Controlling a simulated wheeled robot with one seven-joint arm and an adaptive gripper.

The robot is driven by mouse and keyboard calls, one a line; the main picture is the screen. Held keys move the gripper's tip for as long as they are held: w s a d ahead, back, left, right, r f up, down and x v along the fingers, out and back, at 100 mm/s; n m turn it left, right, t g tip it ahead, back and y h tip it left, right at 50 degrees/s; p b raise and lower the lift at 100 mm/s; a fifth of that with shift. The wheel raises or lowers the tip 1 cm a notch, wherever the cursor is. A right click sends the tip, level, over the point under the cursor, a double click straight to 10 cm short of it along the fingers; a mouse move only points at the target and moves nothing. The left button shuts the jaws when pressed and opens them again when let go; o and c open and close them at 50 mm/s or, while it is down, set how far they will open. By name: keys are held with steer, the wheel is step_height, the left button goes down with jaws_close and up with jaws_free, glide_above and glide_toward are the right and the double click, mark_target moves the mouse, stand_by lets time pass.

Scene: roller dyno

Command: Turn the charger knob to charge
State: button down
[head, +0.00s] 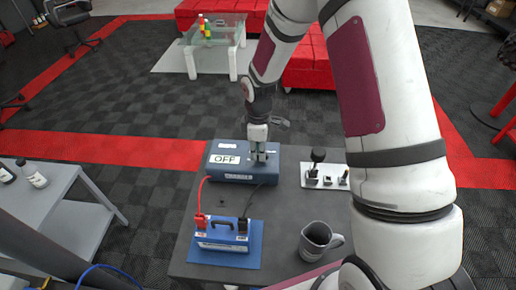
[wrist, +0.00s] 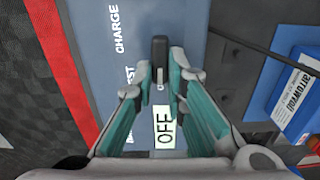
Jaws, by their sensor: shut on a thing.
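The blue charger (head: 238,178) stands at the back of the grey table, with an "OFF" label on its top. In the wrist view, the charger's top (wrist: 95,15) bears the words "CHARGE" and "OFF", and another word partly hidden by a finger. The dark charger knob (wrist: 160,52) sticks up between the fingertips of my gripper (wrist: 162,78), which is shut on it. In the head view my gripper (head: 259,157) reaches down onto the right part of the charger's top. The knob is mostly hidden there.
A blue battery (head: 222,240) with red and black clamps sits on a blue mat in front, its cables running to the charger. A white plate with a black lever (head: 317,158) lies to the right. A grey mug (head: 315,240) stands at the front right.

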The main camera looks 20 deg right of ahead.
steer(key=shift+w, duration=0.15)
steer(key=m, duration=0.4)
steer(key=m+b, duration=0.1)
steer(key=m, duration=0.1)
steer(key=shift+w+d, duration=0.25)
steer(key=m, duration=0.4)
steer(key=m+b, duration=0.1)
steer(key=m, duration=0.1)
steer(key=shift+w+d+r, duration=0.1)
steer(key=shift+w+d, duration=0.15)
steer(key=m, duration=0.4)
steer(key=shift+d+m, duration=0.25)
steer(key=shift+m, duration=0.15)
steer(key=m, duration=0.4)
steer(key=shift+s+d+m, duration=0.15)
steer(key=shift+d+m, duration=0.1)
steer(key=shift+m, duration=0.15)
steer(key=c, duration=1.6)
jaws_free()
